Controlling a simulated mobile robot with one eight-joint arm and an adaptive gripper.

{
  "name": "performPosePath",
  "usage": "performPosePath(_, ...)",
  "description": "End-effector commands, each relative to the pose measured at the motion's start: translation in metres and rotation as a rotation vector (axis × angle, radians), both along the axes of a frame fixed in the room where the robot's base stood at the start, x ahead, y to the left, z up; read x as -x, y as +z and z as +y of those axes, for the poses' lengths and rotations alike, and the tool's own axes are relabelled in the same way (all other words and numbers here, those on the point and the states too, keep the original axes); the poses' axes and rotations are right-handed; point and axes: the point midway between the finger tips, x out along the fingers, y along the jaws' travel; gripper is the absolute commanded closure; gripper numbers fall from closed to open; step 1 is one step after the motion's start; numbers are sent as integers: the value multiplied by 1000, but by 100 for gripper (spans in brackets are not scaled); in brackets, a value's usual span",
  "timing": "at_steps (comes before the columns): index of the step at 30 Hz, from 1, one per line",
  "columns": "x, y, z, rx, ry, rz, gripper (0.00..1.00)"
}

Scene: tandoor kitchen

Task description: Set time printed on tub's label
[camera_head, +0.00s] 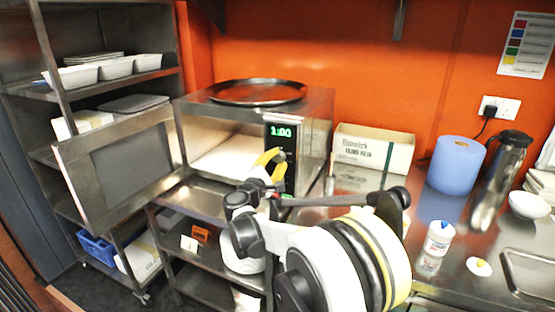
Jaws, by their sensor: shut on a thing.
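A steel microwave (318,125) stands on the counter with its door (80,178) swung wide open to the left. Its display (281,132) reads 1:00 in green. My gripper (272,165) has yellow fingers at the control panel, just below the display. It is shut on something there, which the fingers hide. A small white tub (440,236) with a blue mark stands on the counter at the right. Its label is too small to read. A white lid-like disc (479,266) with a yellow spot lies beside it.
A round dark tray (258,92) lies on top of the microwave. A cardboard box (373,150), a blue paper roll (456,165), a steel flask (500,180) and a white bowl (529,205) stand to the right. Steel shelves (110,75) with white containers stand at the left.

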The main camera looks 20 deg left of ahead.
Motion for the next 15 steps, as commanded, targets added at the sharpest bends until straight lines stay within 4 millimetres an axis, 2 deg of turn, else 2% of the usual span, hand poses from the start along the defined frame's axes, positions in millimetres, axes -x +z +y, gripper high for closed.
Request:
performPosePath(7,0,-1,0,-169,-1,-12,100)
performPosePath(15,0,-1,0,-269,-1,-20,100)
